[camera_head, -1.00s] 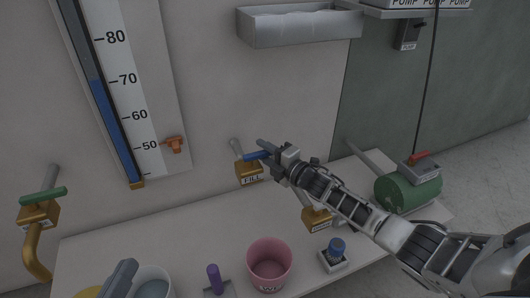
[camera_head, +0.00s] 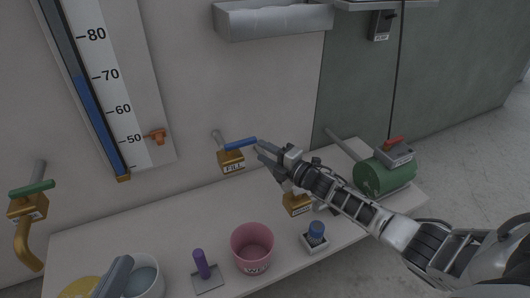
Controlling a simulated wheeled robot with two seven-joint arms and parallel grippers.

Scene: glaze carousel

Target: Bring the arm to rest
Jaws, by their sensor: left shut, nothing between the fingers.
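My right gripper (camera_head: 262,153) comes in from the right. Its fingers look a little apart and empty, just right of the end of the blue handle (camera_head: 240,143) on the brass FILL valve (camera_head: 231,161). A narrow gap seems to lie between gripper and handle.
A pink bucket (camera_head: 253,262), a purple-handled tool (camera_head: 201,264) and a blue-knobbed block (camera_head: 315,236) stand on the bench. A brass valve is partly hidden behind my right arm. A green motor (camera_head: 384,175) is at right, a green-handled tap (camera_head: 33,189) at left, a level gauge (camera_head: 123,105) above.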

